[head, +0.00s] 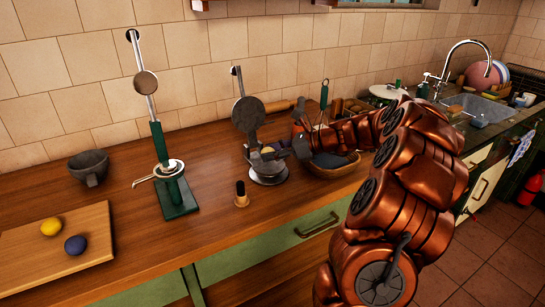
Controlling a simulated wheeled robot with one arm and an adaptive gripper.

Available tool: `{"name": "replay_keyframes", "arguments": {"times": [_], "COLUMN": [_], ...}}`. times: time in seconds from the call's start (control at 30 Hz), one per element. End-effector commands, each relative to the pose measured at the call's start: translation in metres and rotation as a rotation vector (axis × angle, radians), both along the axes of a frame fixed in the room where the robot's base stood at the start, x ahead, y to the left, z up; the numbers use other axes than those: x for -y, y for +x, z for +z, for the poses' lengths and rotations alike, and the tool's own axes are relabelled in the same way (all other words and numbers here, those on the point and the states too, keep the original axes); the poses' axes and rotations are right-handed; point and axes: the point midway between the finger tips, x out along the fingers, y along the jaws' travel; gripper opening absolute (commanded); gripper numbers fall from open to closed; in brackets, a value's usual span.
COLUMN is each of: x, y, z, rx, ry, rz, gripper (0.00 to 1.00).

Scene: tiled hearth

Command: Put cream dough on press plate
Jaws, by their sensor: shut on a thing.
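The appliance's round plate (268,178) is partly covered by my gripper, so contact is unclear. Its dark round lid (248,114) stands open behind. A green lever press (178,198) with a pale-rimmed round plate stands to the left. A yellow ball (51,227) and dark blue ball (75,245) lie on a board.
The wooden board (30,255) is at the counter's front left, with a dark bowl (89,167) behind it. A small dark-topped wooden piece (241,195) stands before the appliance. A wooden bowl (335,169) is beside my arm. Counter between board and green press is clear.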

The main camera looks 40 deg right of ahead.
Motion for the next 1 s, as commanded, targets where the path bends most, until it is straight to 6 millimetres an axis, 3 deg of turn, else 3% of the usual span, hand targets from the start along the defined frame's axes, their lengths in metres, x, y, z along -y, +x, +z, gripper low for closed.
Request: {"name": "replay_keyframes", "arguments": {"times": [0.13, 0.5, 0.53, 0.77, 1.0], "x": [-0.001, 0.0, 0.0, 0.0, 0.0], "y": [0.0, 0.0, 0.0, 0.0, 0.0], "z": [-0.018, -0.02, -0.02, -0.02, -0.02], "rx": [-0.003, -0.001, -0.001, 0.0, -0.001], "ry": [0.004, 0.001, 0.001, 0.0, 0.001], "rz": [0.001, 0.0, 0.0, 0.0, 0.0], "gripper": [0.13, 0.13, 0.47, 0.7, 0.7]}}
